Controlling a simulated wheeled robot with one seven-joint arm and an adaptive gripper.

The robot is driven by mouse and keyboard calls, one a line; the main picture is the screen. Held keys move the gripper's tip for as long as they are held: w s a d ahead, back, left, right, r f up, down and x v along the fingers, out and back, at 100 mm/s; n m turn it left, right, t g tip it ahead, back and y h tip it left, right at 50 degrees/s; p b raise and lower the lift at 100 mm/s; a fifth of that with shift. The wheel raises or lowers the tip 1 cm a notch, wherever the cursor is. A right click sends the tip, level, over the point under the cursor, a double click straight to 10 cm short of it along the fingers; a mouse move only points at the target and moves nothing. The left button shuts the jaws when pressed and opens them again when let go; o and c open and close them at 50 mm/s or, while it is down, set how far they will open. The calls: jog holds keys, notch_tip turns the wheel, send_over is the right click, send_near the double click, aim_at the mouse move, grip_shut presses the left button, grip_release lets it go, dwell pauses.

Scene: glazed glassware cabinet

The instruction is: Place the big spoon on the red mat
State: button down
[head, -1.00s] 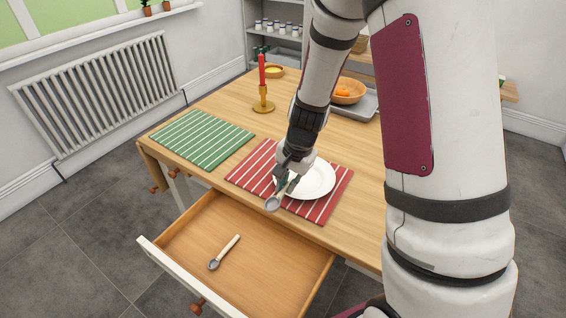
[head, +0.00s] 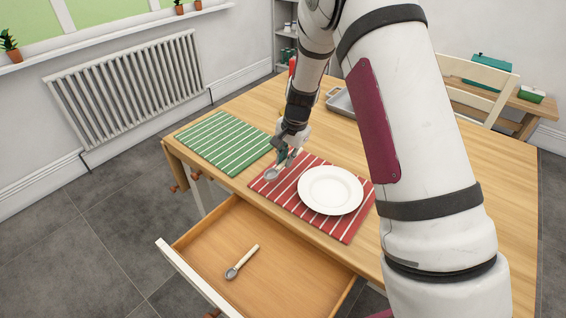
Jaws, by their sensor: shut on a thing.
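My gripper (head: 286,159) is shut on a spoon with a grey bowl, the big spoon (head: 272,174). Its bowl points toward the front left, and the fingers hide part of its handle. The spoon is over or close to the left end of the red striped mat (head: 338,230), left of the plate. I cannot tell whether it touches the mat. A second, smaller-looking spoon (head: 243,262) with a pale handle lies in the open drawer (head: 290,262).
A white plate (head: 330,190) stands on the red mat. A green striped mat (head: 222,142) lies to the left. A red candle (head: 292,66) and a grey tray (head: 342,103) are behind my arm. The drawer juts out in front of the table (head: 440,150).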

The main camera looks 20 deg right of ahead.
aim_at(283, 170)
jog(key=shift+w+a+f, duration=0.1)
jog(key=shift+w+a, duration=0.05)
jog(key=shift+w, duration=0.55)
jog(key=shift+w+a+f, duration=0.1)
jog(key=shift+w, duration=0.55)
jog(key=shift+s+f, duration=0.1)
jog(key=shift+f, duration=1.55)
jog(key=shift+f, duration=0.15)
jog(key=c, duration=1.6)
grip_release()
jog(key=shift+c, duration=0.2)
jog(key=r, duration=0.4)
jog(key=s+d+r, duration=0.1)
jog(key=r, duration=0.3)
jog(key=s+r, duration=0.1)
jog(key=r, duration=0.3)
jog(key=shift+d+r, duration=0.15)
jog(key=shift+d, duration=0.05)
